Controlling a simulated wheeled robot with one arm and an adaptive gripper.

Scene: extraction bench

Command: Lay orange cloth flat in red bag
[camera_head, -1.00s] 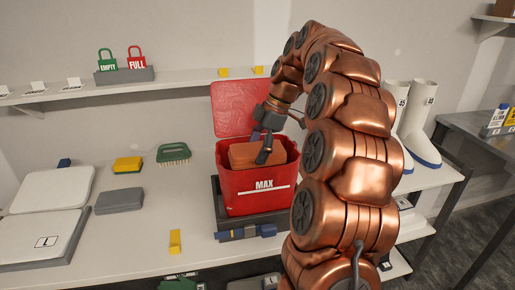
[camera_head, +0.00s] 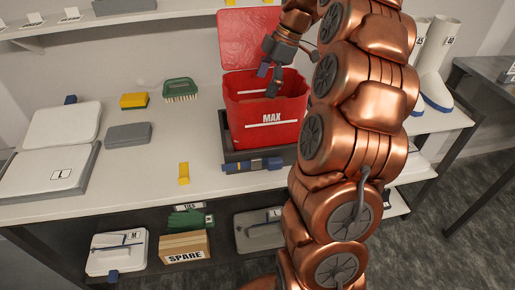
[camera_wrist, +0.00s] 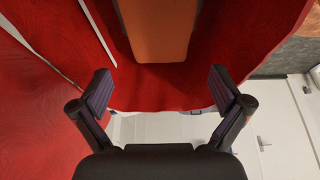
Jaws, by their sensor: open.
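The red bag (camera_head: 285,125), marked MAX on its front, stands open with its lid raised behind it. The orange cloth (camera_wrist: 157,30) shows in the wrist view as a flat-sided orange block inside the red walls (camera_wrist: 240,30) of the bag. In the head view only a small brownish part of it (camera_head: 252,100) shows inside the rim, the rest hidden by the front wall and my gripper. Whether it lies flat on the bottom I cannot tell. My gripper (camera_head: 269,80) is open and empty over the bag's mouth, fingers apart, with the cloth beyond them.
The bag stands on a dark tray (camera_head: 230,157) with a blue-and-yellow clasp-like item (camera_head: 252,165) at its front. A yellow block (camera_head: 183,173), grey pad (camera_head: 128,135), green brush (camera_head: 181,89) and yellow sponge (camera_head: 134,100) lie left. White boots (camera_head: 432,65) stand right. Bench space between is clear.

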